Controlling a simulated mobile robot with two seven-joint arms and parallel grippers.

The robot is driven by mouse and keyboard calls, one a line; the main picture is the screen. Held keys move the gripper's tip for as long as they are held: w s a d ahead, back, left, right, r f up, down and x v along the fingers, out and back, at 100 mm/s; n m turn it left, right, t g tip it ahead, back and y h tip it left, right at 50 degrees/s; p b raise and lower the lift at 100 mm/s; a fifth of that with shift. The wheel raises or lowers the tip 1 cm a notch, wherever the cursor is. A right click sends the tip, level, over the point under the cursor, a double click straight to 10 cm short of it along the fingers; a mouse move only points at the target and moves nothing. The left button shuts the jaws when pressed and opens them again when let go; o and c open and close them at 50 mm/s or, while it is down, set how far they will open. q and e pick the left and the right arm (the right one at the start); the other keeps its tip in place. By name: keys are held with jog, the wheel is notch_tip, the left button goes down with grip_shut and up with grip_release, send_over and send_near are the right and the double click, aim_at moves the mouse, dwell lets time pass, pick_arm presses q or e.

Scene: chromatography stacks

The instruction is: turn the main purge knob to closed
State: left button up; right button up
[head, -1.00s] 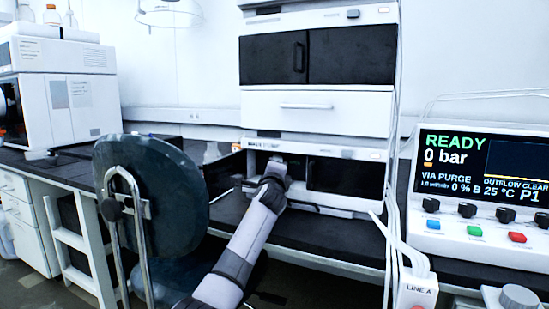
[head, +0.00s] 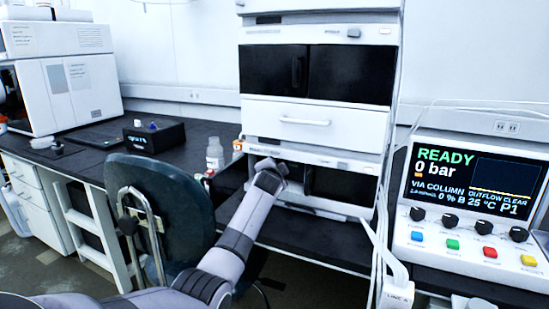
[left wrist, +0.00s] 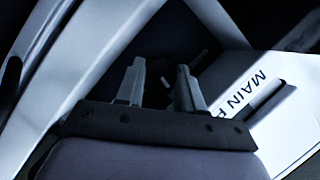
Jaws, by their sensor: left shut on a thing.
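My left gripper (head: 283,170) reaches into the lower module of the white instrument stack (head: 318,124). In the left wrist view, the fingers of my left gripper (left wrist: 160,78) are shut on the main purge knob (left wrist: 158,95), a dark shape between them that is hard to make out. A white label (left wrist: 250,95) beside it reads "MAIN P", with the rest cut off. The knob is hidden behind my gripper in the head view. The display (head: 472,184) reads "READY", "0 bar", "VIA COLUMN", "OUTFLOW CLEAR". My right gripper is not in view.
A control box (head: 460,237) with several knobs and coloured buttons stands right of the stack. White tubes (head: 388,225) hang between them. A chair (head: 160,195) stands at the left front. A bottle (head: 214,154) and a black box (head: 154,136) are on the bench.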

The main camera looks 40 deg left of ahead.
pick_arm(q)
jog(key=shift+n+h+p, duration=0.6)
jog(key=shift+n+p, duration=0.3)
jog(key=shift+p, duration=0.45)
jog(key=o, duration=0.8)
jog(key=shift+c, duration=0.2)
jog(key=shift+r, duration=0.1)
jog(key=p+v, duration=0.1)
jog(key=v, duration=0.6)
jog(key=shift+p, duration=0.35)
jog(key=shift+d, duration=0.1)
